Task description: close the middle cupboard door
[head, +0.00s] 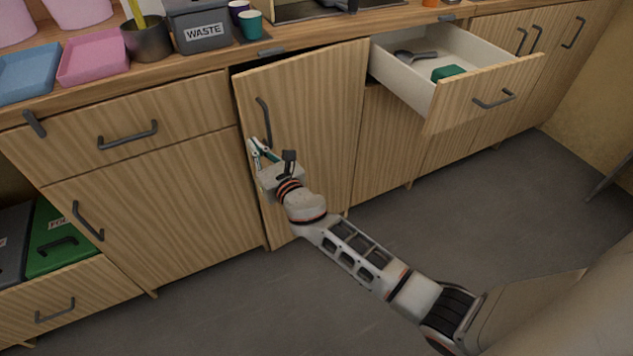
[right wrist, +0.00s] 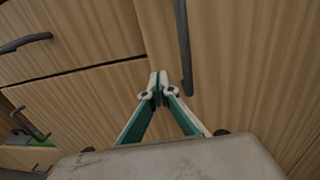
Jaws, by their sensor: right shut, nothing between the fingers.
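The middle cupboard door (head: 318,120) is a tall light-wood panel with a dark vertical handle (head: 263,120) near its left edge. It stands slightly ajar, with a dark gap along its top and left edge. My right gripper (head: 256,146) is shut and empty at the door's left side, just below the handle. In the right wrist view its fingertips (right wrist: 159,80) meet in front of the wood, left of the handle (right wrist: 184,48). I cannot tell whether they touch the door. My left gripper is not in view.
An open drawer (head: 480,100) juts out right of the door, holding a dark scoop-like tool (head: 415,55) and a green item (head: 448,73). Another drawer (head: 60,305) is pulled out at lower left, with a green bin (head: 55,240). The grey floor (head: 430,215) is clear.

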